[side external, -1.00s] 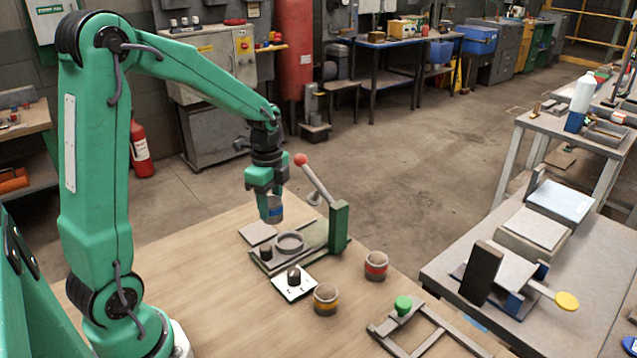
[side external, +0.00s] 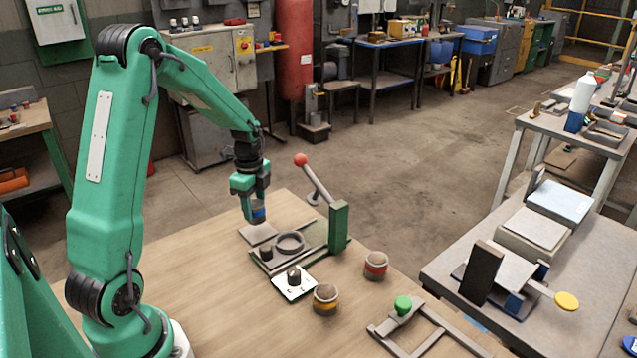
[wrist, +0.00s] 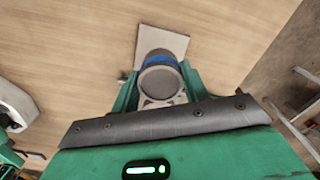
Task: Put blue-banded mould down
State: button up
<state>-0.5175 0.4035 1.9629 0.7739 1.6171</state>
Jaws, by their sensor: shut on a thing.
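The blue-banded mould (side external: 258,214) is a small grey cylinder with a blue band, held upright between the fingers of my gripper (side external: 254,208). In the wrist view the mould (wrist: 160,77) shows its round grey end, with my gripper's green fingers on both sides. A flat grey square plate (side external: 257,233) lies on the wooden table just below the mould. In the wrist view the plate (wrist: 176,42) shows behind the mould. Whether the mould touches the plate I cannot tell.
A press fixture with a ring (side external: 290,243), a green post (side external: 339,228) and a red-knobbed lever (side external: 301,160) stands right of the plate. A red-banded mould (side external: 376,265), a yellow-banded mould (side external: 326,299) and a white plate with a dark knob (side external: 293,287) are nearer. Bare table lies to the left.

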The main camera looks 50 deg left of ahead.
aim_at(255, 216)
jog(key=shift+f, duration=1.75)
jog(key=shift+f, duration=0.1)
jog(key=o, duration=1.3)
notch_tip(255, 216, up, 12)
jog(key=shift+r, duration=0.15)
